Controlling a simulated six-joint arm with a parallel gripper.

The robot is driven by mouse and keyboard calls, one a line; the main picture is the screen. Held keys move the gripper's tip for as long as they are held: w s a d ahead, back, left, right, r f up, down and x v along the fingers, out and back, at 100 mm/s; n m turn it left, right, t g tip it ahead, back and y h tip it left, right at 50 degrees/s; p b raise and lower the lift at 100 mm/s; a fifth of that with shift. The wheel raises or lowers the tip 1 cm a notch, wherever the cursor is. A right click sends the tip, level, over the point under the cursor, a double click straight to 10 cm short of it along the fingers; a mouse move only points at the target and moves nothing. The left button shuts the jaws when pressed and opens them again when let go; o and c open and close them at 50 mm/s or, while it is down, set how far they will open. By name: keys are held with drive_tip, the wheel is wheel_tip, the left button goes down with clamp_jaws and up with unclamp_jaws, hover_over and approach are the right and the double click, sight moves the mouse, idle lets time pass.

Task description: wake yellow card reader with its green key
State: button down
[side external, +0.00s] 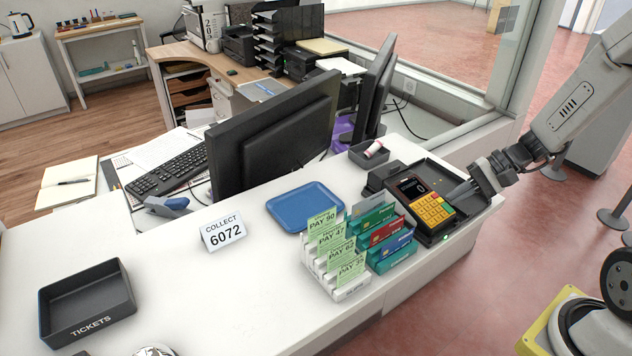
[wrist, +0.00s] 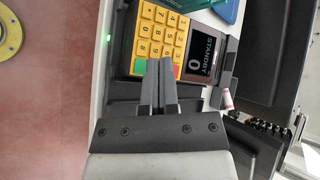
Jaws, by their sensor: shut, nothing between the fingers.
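The yellow card reader (side external: 425,211) sits in a dark cradle on the white counter. In the wrist view its yellow keypad (wrist: 160,32) and a dark screen (wrist: 203,52) reading "STANDBY" and "0" show. In the side view my gripper (side external: 452,196) reaches in from the right, close to the keypad. I cannot tell whether the tips touch it.
A green light (wrist: 108,39) glows on the cradle edge. In the side view, a rack of cards and PAY slips (side external: 352,288) stands left of the reader, with a blue tray (side external: 290,199) behind it. A small grey box (side external: 362,160) holds a red-and-white roll.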

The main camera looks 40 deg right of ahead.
drive_tip(key=shift+w+f, duration=0.15)
drive_tip(key=shift+f, duration=0.5)
idle(1.0)
drive_tip(key=shift+r, duration=0.7)
drive_tip(key=shift+r, duration=0.1)
drive_tip(key=shift+s+r, duration=0.25)
drive_tip(key=shift+r, duration=0.5)
drive_tip(key=shift+s+r, duration=0.2)
drive_tip(key=shift+r, duration=0.6)
drive_tip(key=shift+s+r, duration=0.25)
drive_tip(key=shift+r, duration=0.5)
